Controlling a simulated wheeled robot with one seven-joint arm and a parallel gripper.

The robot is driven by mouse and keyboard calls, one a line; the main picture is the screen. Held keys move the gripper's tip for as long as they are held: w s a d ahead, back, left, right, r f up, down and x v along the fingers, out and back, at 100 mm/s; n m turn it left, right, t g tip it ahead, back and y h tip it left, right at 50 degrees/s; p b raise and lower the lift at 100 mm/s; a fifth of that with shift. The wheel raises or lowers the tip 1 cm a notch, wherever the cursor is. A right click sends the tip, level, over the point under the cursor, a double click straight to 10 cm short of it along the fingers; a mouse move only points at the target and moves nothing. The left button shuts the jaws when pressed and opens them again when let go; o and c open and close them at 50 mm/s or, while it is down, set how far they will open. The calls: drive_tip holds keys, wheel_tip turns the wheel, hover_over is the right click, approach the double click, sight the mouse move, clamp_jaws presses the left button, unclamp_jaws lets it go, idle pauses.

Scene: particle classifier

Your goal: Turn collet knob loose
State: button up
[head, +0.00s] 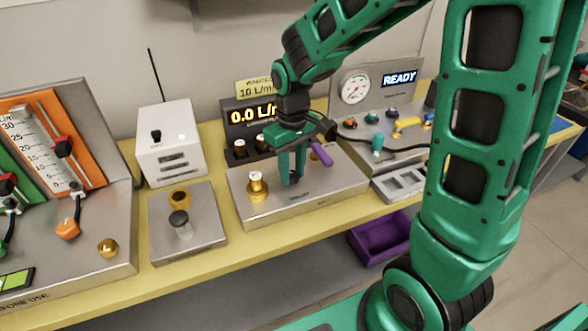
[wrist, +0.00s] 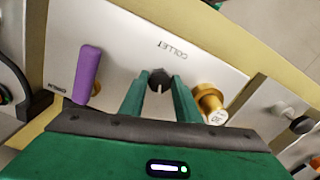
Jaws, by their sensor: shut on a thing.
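The collet knob (wrist: 160,76) is small and dark with a pale mark. In the wrist view it sits on the metal panel beside the COLLET label, between the fingertips of my gripper (wrist: 160,88). My gripper is shut on the knob, one green finger on each side. In the head view my gripper (head: 292,181) points down onto the metal box (head: 305,208). The knob is hidden there behind the fingers.
A purple lever (head: 321,154) and a brass fitting (head: 257,188) stand close on either side of my gripper. Behind it is a display (head: 251,114) reading 0.0. A gauge panel marked READY stands at the back right. A purple bin (head: 381,238) is below the bench.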

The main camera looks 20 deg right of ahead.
sight(293, 173)
drive_tip(key=n, duration=0.6)
drive_tip(key=shift+n, duration=0.3)
drive_tip(key=n, duration=0.5)
drive_tip(key=shift+d, duration=0.2)
drive_tip(key=shift+w, duration=0.1)
drive_tip(key=o, duration=1)
drive_tip(key=shift+o, duration=0.2)
wheel_tip(293, 173, up, 11)
drive_tip(key=shift+f, duration=0.15)
